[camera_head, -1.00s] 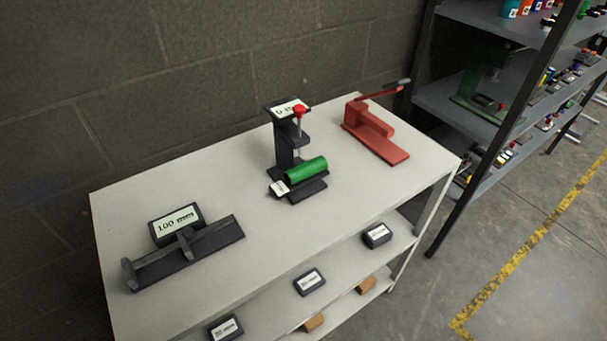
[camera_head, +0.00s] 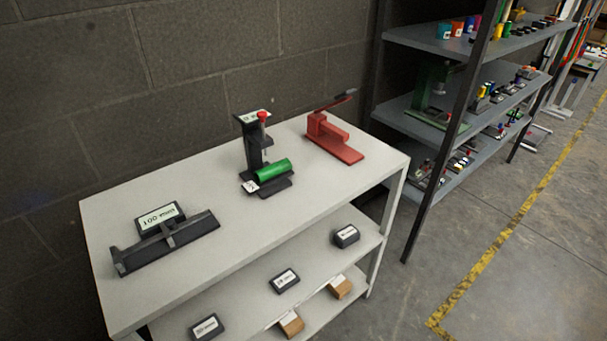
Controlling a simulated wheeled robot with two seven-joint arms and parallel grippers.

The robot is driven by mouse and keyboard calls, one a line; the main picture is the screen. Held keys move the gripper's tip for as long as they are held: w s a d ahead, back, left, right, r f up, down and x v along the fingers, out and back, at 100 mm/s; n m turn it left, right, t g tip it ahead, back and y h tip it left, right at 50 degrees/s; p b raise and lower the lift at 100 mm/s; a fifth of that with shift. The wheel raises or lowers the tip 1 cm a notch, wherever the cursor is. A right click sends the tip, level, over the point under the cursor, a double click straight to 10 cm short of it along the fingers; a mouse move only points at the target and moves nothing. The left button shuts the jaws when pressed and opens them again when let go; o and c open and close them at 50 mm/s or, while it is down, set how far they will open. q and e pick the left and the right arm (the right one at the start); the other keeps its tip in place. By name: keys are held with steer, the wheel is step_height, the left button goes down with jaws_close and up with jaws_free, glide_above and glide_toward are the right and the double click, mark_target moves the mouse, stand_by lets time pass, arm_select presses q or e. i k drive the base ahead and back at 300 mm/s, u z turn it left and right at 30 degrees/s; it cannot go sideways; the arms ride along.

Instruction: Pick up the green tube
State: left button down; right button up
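The green tube (camera_head: 273,170) lies on its side on the base of a black press-like stand (camera_head: 253,146) with a red knob on top. The stand is on the upper surface of a light grey table (camera_head: 206,262), towards its back middle. A small white label is at the left end of the tube. Neither of my grippers shows in the head view.
A black fixture with a 100 mm label (camera_head: 167,243) sits at the table's left, and a red lever tool (camera_head: 332,139) at its right. Labelled black blocks lie on the lower shelf (camera_head: 257,302). A stocked grey shelving rack (camera_head: 440,188) stands to the right. A wall is behind.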

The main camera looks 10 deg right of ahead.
mark_target(264, 177)
steer(key=z, duration=1.8)
steer(key=i, duration=1.3)
